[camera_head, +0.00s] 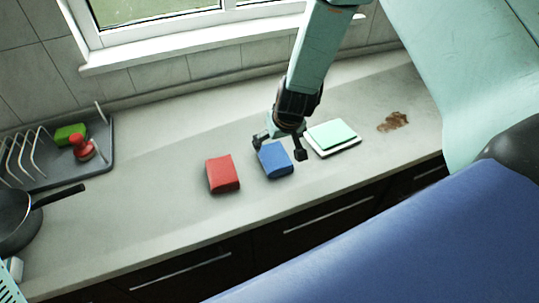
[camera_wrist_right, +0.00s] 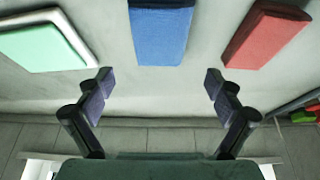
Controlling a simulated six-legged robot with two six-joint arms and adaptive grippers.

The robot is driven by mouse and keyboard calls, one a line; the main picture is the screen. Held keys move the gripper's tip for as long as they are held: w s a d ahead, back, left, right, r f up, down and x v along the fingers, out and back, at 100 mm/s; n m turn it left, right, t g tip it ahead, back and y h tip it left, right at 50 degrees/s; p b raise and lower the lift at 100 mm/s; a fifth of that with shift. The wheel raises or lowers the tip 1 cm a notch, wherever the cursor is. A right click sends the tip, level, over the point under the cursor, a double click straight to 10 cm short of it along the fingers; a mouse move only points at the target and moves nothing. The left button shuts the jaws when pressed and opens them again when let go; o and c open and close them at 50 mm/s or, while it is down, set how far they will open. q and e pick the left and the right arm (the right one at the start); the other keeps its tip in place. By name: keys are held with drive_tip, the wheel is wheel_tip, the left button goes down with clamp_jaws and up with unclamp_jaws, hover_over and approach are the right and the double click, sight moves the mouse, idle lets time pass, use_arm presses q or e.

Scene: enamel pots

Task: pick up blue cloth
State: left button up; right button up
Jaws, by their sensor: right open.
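The blue cloth (camera_head: 276,160) is a folded block lying on the grey counter, between a red folded cloth and a light green one. My right gripper (camera_head: 280,147) is open, with its fingers over or beside the far part of the blue cloth in the head view. In the right wrist view the blue cloth (camera_wrist_right: 160,33) lies at the top, ahead of the fingertips of my gripper (camera_wrist_right: 158,82). Nothing shows between the two fingers but bare counter. My left gripper is not in view.
The red cloth (camera_head: 222,174) lies left of the blue one. The mint green cloth (camera_head: 331,134) lies on a white pad to its right. A brown stain (camera_head: 393,121) is farther right. A dish rack (camera_head: 101,160) and dark pan (camera_head: 16,222) are at left.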

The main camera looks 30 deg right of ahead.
sight(276, 155)
drive_tip(key=b+x, duration=0.1)
drive_tip(key=x, duration=0.2)
drive_tip(key=s+b+x, duration=0.1)
drive_tip(key=x, duration=0.2)
drive_tip(key=shift+d+f, duration=0.2)
drive_tip(key=shift+f, duration=0.3)
drive_tip(key=shift+w+a+f, duration=0.1)
drive_tip(key=shift+w+f, duration=0.1)
drive_tip(key=shift+f, duration=0.2)
drive_tip(key=shift+w+f, duration=0.1)
drive_tip(key=shift+f, duration=0.1)
drive_tip(key=shift+f, duration=0.1)
drive_tip(key=shift+c, duration=0.5)
